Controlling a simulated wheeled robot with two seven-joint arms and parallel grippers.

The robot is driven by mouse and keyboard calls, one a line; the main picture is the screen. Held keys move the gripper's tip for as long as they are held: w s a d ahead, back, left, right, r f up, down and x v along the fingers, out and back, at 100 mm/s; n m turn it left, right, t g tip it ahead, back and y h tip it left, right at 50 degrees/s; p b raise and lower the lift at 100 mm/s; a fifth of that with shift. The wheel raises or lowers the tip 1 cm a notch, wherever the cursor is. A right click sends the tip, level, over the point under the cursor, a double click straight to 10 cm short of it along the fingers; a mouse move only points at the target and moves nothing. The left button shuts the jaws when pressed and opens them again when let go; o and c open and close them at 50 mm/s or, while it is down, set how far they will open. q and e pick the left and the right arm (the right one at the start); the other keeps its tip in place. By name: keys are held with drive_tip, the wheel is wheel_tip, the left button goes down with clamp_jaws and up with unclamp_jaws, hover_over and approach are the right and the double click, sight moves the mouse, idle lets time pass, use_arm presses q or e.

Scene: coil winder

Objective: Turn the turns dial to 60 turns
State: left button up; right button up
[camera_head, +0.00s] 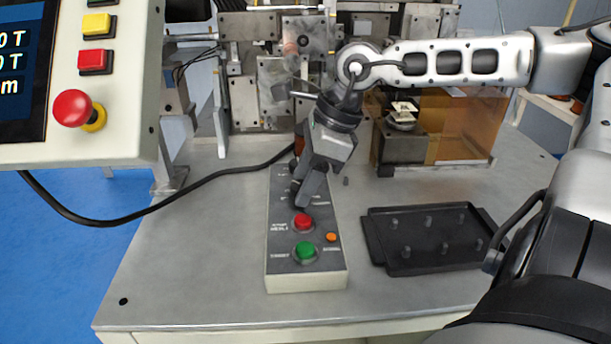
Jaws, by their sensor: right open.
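A grey control box (307,275) lies on the metal table. A red button (303,222), a green button (306,251) and a small orange lamp (331,237) show on its near half. My right gripper (299,192) points down over the far half of the box, just beyond the red button. Its jaws are open. The gripper covers this part of the panel, so I cannot make out the turns dial, its setting or whether the fingers touch it. My left gripper is out of view.
A black tray (425,262) with several small pegs lies right of the box. The winding machine (262,90) stands behind. A panel (120,130) with a screen, buttons and red emergency stop (72,108) hangs at upper left. A black cable (150,212) crosses the table's left side.

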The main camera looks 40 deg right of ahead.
drive_tip(key=c, duration=1)
